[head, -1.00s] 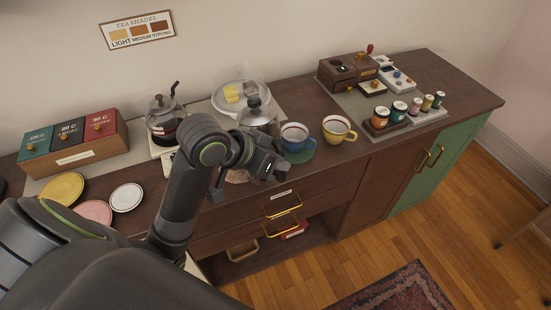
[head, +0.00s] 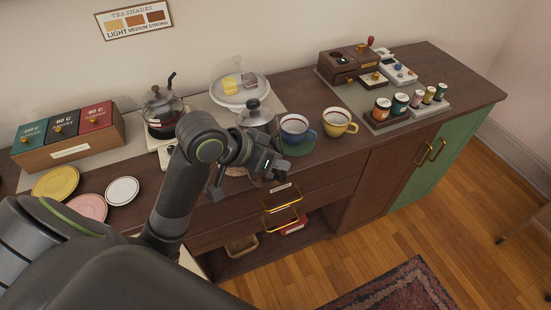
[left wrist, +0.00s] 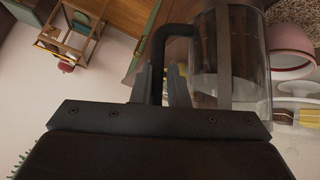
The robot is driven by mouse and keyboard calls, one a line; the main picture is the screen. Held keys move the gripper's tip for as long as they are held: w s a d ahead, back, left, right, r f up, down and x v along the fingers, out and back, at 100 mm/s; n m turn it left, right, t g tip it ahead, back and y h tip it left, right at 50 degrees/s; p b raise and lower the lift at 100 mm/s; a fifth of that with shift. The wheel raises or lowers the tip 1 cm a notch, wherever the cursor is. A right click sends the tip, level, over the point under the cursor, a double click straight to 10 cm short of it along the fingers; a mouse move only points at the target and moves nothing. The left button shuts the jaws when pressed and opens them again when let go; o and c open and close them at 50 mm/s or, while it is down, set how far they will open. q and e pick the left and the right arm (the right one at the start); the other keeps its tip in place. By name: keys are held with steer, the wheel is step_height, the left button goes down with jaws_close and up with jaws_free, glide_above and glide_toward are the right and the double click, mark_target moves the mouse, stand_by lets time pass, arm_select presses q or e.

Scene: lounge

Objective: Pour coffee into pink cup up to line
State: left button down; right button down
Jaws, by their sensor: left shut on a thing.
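My left gripper (head: 268,170) is over the front edge of the counter. In the left wrist view its fingers (left wrist: 160,88) are shut on the black handle of a glass coffee press (left wrist: 222,50). The press (head: 257,115) also shows behind the gripper in the head view, with a dark lid and knob. How much coffee it holds is not clear. The pink cup (left wrist: 290,50) shows at the right of the left wrist view, beside the press and apart from the gripper. In the head view my arm hides it. My right gripper is not in view.
A blue cup (head: 296,129) and a yellow cup (head: 338,122) stand just right of the press. A glass kettle (head: 162,113), a domed dish (head: 240,88) and a tea box (head: 72,138) stand behind. Small plates (head: 122,190) lie at left. Spools (head: 400,103) stand at right.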

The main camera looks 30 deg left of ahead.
arm_select(q)
steer(key=n+h+p, duration=0.1)
steer(key=r+g+h+p, duration=0.1)
steer(key=h, duration=0.1)
steer(key=r+n+g+h+p, duration=0.1)
steer(key=shift+w+a+r+n+h+p, duration=0.2)
steer(key=shift+a+n+h+p, duration=0.1)
steer(key=shift+a+p, duration=0.1)
stand_by(1.2)
steer(key=shift+w+a+h+p, duration=0.25)
steer(key=shift+h+p, duration=0.15)
steer(key=shift+p, duration=0.25)
stand_by(2.3)
steer(key=shift+a+n+p, duration=0.15)
steer(key=shift+n+p, duration=0.15)
steer(key=shift+p, duration=0.1)
stand_by(2.7)
